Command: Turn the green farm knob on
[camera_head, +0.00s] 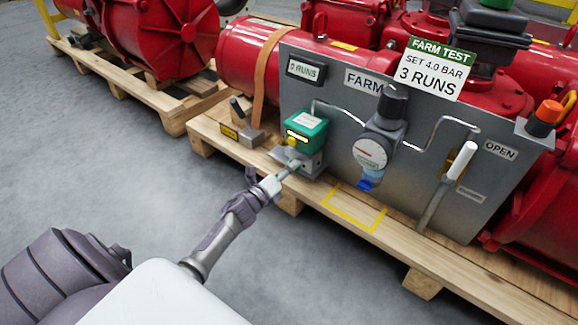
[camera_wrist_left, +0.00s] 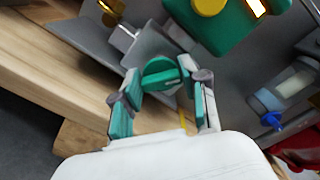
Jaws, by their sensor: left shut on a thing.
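The green farm knob (camera_wrist_left: 161,73) is round with a raised bar and sits between the two fingers of my left gripper (camera_wrist_left: 160,84) in the left wrist view. The gripper is shut on it from both sides. In the head view my left gripper (camera_head: 291,168) reaches the base of the grey valve body, just below the green actuator box (camera_head: 307,132). The knob itself is hard to make out there, largely hidden by the gripper. The green box also shows in the wrist view (camera_wrist_left: 222,30), above the knob. My right gripper is in neither view.
The pallet (camera_head: 450,262) edge lies in front.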

